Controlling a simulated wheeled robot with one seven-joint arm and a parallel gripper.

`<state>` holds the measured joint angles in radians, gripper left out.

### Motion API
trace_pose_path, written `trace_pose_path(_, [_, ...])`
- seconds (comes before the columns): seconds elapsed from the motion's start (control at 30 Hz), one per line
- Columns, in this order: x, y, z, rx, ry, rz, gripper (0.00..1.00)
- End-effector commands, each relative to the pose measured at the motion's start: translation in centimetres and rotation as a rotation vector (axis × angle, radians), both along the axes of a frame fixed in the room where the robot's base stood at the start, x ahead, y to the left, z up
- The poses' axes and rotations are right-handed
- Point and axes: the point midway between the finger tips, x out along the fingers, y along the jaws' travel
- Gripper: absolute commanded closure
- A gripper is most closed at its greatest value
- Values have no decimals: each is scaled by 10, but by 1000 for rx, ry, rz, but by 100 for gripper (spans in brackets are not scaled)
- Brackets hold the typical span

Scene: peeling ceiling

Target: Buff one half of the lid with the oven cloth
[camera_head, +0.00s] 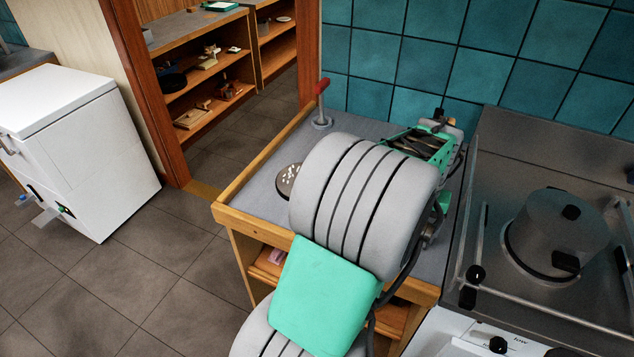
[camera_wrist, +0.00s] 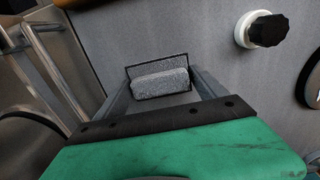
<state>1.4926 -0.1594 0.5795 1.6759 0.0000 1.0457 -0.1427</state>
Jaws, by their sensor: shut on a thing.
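My gripper (camera_wrist: 162,92) is shut on a grey speckled folded piece, which I take for the oven cloth (camera_wrist: 160,82), in the wrist view. It is over a plain grey surface; I cannot tell whether the cloth touches it. A white round piece with a black knob (camera_wrist: 266,30) lies on the grey surface in the wrist view; I cannot tell which of these is the lid.
The grey counter (camera_head: 262,178) has a wooden rim. It carries a dish with white bits (camera_head: 289,178) and a red-handled upright tool (camera_head: 322,105). Metal rails (camera_head: 545,318) edge the stove (camera_head: 490,190). A white cabinet (camera_head: 70,140) stands at left; the tiled floor between is clear.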

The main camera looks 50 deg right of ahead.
Motion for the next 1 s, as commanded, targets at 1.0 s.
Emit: trace_pose_path(1.0, [0, 0, 35, -1, 0, 0, 92])
